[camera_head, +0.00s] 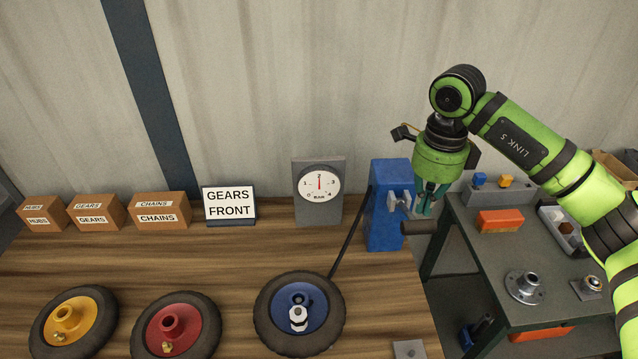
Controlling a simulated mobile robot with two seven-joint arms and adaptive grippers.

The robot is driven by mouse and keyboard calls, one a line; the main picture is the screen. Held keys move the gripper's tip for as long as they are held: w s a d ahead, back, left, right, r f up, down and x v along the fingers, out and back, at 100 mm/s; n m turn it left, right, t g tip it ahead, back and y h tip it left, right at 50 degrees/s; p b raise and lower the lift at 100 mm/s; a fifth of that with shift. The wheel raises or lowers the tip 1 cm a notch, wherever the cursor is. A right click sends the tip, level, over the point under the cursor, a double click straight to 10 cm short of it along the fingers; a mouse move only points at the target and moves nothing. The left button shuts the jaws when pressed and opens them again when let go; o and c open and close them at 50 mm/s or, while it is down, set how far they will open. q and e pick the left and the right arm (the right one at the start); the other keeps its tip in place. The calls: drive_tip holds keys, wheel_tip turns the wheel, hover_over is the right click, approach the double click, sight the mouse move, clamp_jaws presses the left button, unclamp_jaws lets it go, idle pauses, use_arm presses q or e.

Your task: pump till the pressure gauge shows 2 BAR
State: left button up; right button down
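The pressure gauge (320,183) is a grey block with a white dial marked BAR, standing on the wooden bench. Its red needle points straight up, at the 2 mark. The blue pump (384,225) stands right of it, with a grey crank and a dark handle (420,228) on its right side. A dark hose (350,232) runs from the pump area down to the blue wheel (325,301). My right gripper (424,208) points down just above or at the handle; whether its fingers touch or grip it cannot be told. My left gripper is not in view.
Yellow (67,316) and red wheels (176,326) lie at the front left. Labelled boxes (164,207) and a GEARS FRONT sign (229,204) line the back. A dark side table (480,262) with parts stands at the right, beyond a gap.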

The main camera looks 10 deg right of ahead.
drive_tip(key=shift+r, duration=0.1)
wheel_tip(320, 180, up, 6)
drive_tip(key=p, duration=0.4)
drive_tip(key=shift+s, duration=0.1)
